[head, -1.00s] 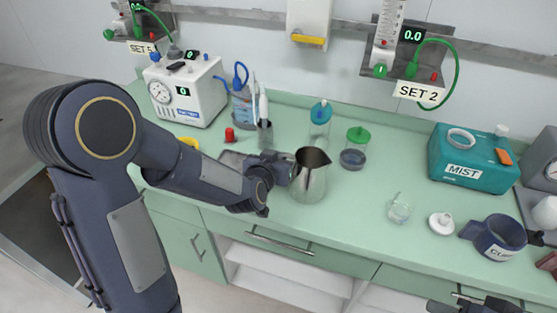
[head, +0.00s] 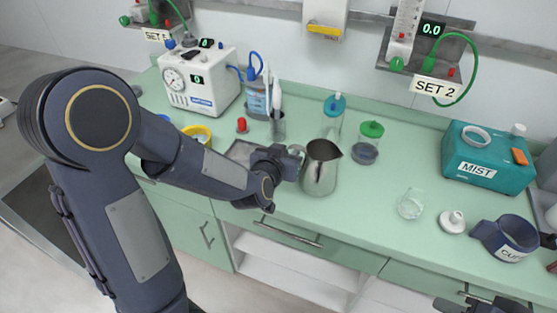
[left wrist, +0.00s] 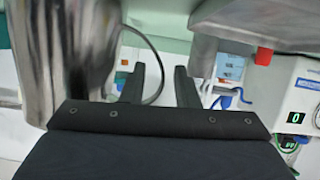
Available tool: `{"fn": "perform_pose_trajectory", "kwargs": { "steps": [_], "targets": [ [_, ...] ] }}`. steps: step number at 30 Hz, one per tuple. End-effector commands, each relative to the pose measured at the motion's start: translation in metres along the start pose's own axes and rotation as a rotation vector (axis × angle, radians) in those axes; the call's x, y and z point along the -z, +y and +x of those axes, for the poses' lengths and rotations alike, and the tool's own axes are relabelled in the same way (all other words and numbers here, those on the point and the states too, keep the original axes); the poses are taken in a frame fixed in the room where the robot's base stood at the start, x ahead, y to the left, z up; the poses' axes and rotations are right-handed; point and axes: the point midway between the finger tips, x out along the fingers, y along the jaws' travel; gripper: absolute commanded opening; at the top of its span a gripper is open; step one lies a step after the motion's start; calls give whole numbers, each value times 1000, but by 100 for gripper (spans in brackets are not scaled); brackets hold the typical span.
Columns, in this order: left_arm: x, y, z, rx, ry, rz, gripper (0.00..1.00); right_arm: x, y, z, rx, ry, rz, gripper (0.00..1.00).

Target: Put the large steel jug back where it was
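The large steel jug (head: 320,172) appears to stand upright on the green counter, near its front edge, with its spout to the right. My left gripper (head: 291,164) is at the jug's left side, by the handle. In the left wrist view the jug's shiny wall (left wrist: 65,50) fills the left, and a thin dark curve, apparently the handle, passes between the fingers of the left gripper (left wrist: 160,88). These fingers stand apart with a clear gap. My right gripper (head: 485,304) shows only in part at the bottom right edge, and its fingers cannot be made out.
A blue-capped bottle (head: 333,119) and a green-lidded jar (head: 367,150) stand behind the jug. A clear cup (head: 411,203), a white piece (head: 453,222) and a blue cuff (head: 507,238) lie to the right. Counter between jug and cup is free.

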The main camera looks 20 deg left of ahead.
Motion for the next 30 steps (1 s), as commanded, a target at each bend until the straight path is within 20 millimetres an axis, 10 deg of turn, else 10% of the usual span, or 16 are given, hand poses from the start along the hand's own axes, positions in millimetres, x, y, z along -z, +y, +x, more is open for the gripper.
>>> {"fn": "perform_pose_trajectory", "kwargs": {
  "steps": [9,23,30],
  "targets": [
    [2,0,-69,-2,3,0,28,3,-3,-6,0,0,0,36],
    [3,5,-118,-122,-98,-111,28,5,-5,-10,0,0,0,36],
    [-17,2,-193,-252,-394,-227,28,5,-5,-10,0,0,0,36]
  ]
}}
